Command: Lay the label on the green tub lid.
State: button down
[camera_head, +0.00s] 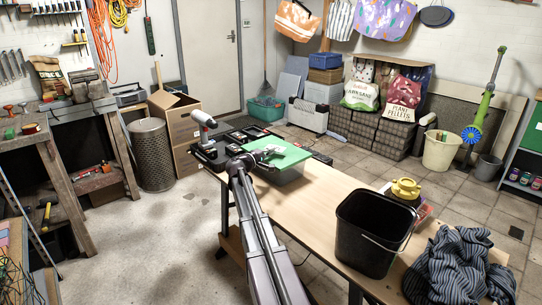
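A black bucket (372,232), a striped cloth (458,268) and a yellow-topped item (405,189) stand on the near right of the wooden table (322,196). A black tray (222,146) with a drill (203,128) is left of the tub. The table's middle is clear.

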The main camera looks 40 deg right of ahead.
jog(key=shift+f+b, duration=0.6)
dwell(0.3)
jog(key=c, duration=1.1)
grip_release()
jog(key=shift+r, duration=0.2)
jog(key=shift+r+p, duration=0.4)
jog(key=shift+p, duration=0.25)
jog(key=shift+a, duration=0.25)
jog(key=a, duration=0.3)
jog(key=s+a, duration=0.1)
jog(key=a, duration=0.3)
jog(key=s+a, duration=0.1)
jog(key=a, duration=0.3)
jog(key=shift+a, duration=0.15)
